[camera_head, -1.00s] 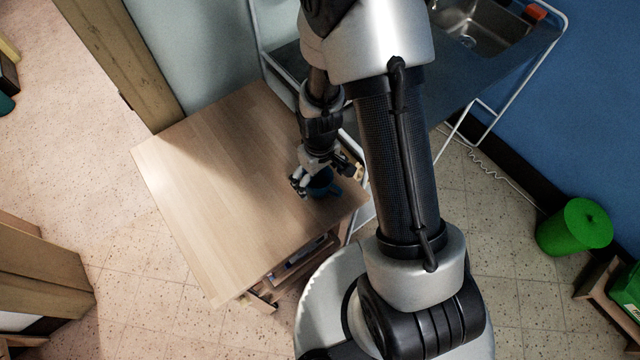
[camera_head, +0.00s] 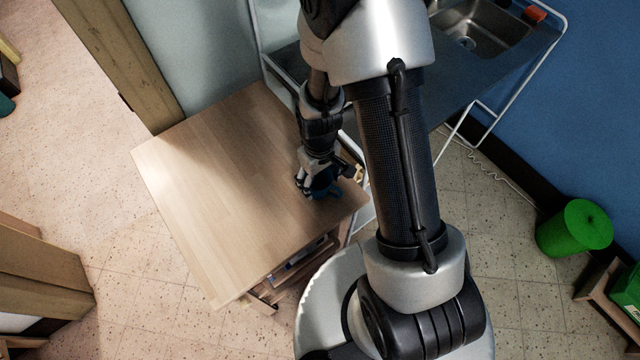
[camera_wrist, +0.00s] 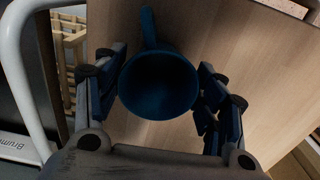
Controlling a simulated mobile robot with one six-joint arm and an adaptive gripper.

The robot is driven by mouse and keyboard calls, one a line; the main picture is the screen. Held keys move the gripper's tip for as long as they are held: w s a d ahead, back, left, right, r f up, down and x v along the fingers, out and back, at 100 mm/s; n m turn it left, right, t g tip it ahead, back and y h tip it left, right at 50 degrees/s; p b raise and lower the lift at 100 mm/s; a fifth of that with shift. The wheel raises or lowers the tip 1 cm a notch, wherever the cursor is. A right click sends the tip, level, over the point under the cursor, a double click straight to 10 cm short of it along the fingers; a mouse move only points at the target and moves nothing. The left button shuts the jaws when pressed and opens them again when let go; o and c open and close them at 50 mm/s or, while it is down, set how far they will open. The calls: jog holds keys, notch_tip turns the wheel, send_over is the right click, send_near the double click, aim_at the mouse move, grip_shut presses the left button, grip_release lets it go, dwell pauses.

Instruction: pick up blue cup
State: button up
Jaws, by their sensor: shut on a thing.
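The blue cup (camera_wrist: 158,82) shows in the wrist view from above, its dark opening facing the camera and its handle pointing to the top of the picture. My gripper (camera_wrist: 160,100) has a finger on each side of the cup and is shut on it. In the head view the cup (camera_head: 325,188) is near the right corner of the wooden table (camera_head: 215,190), partly hidden by my gripper (camera_head: 318,184). I cannot tell whether the cup touches the tabletop.
The rest of the tabletop is bare. A dark counter with a metal sink (camera_head: 480,35) and a white tube frame (camera_head: 490,112) stands behind to the right. A green bin (camera_head: 574,229) is on the floor at far right. A wooden post (camera_head: 125,60) stands behind the table.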

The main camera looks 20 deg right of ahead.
notch_tip(320, 180, up, 20)
jog(key=p, duration=0.4)
jog(key=shift+p, duration=0.4)
dwell(0.4)
